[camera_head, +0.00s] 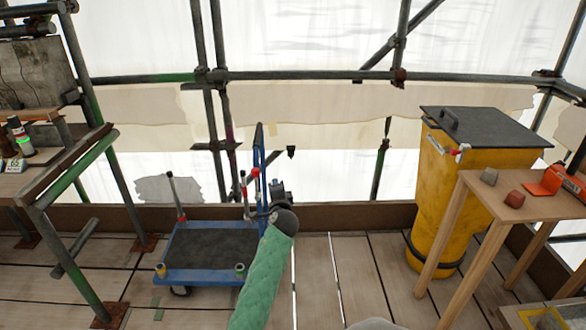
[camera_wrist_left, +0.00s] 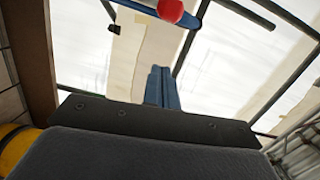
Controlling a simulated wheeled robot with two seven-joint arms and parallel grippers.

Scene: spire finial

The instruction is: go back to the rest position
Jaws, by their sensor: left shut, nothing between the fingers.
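My left arm, in a green sleeve, reaches up from the bottom middle of the head view. My left gripper (camera_head: 279,192) is beyond the dark wrist, small and partly hidden, near the blue trolley's upright handle. In the left wrist view its blue fingers (camera_wrist_left: 162,88) are together, with nothing between them. A red ball-like part (camera_wrist_left: 171,10) on a blue bar shows beyond the fingertips. My right gripper is not in view.
A blue trolley (camera_head: 207,276) stands on the plank floor ahead. A yellow bin (camera_head: 440,200) with a dark lid and a wooden table (camera_head: 520,206) holding small reddish and grey pieces are at right. Scaffold shelving (camera_head: 60,190) stands at left. Open floor lies between trolley and bin.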

